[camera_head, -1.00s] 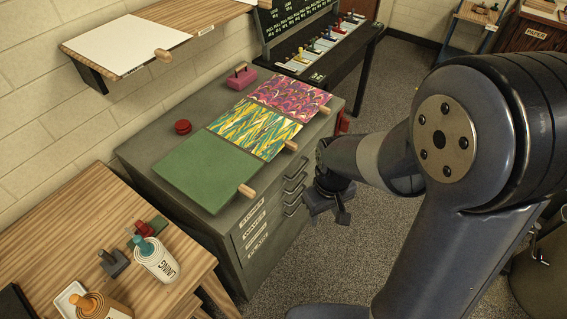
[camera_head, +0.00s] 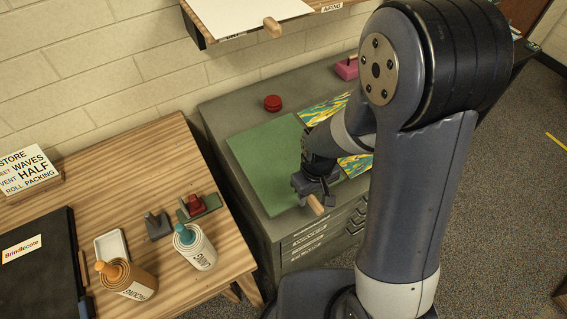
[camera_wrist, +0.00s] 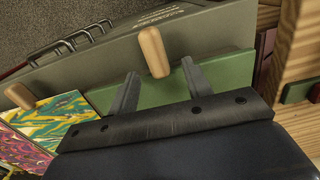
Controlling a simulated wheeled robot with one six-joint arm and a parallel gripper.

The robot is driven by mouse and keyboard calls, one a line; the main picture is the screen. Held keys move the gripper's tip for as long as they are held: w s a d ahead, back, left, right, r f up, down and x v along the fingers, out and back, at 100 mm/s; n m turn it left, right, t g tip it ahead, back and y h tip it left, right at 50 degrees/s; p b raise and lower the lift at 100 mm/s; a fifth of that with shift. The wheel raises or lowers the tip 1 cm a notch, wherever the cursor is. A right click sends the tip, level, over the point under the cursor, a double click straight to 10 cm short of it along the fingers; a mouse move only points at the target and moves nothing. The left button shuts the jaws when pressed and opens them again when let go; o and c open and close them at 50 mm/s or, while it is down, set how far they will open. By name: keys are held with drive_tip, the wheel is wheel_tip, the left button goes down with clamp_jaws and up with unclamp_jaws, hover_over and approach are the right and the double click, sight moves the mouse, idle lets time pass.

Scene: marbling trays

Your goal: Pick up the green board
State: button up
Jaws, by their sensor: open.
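The green board (camera_head: 262,150) lies flat on the grey cabinet top, with its wooden handle (camera_head: 316,204) at the cabinet's front edge. My gripper (camera_head: 312,188) is over the front part of the board, close to this handle. In the wrist view my gripper (camera_wrist: 160,66) is open and empty. Its fingers stand either side of the line of the green board's handle (camera_wrist: 153,52), whose far part lies beyond the fingertips. The board's green surface (camera_wrist: 232,72) shows behind the fingers. My arm hides part of the board's right side in the head view.
A yellow and teal marbled board (camera_head: 357,165) lies beside the green one, partly behind my arm; its handle (camera_wrist: 20,96) shows in the wrist view. A red round object (camera_head: 272,103) sits behind the green board. A shelf with a white sheet overhangs the back. A wooden table (camera_head: 100,200) stands left.

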drive_tip(key=shift+f+b, duration=0.35)
drive_tip(key=shift+f, duration=0.6)
drive_tip(key=shift+r, duration=0.1)
clamp_jaws()
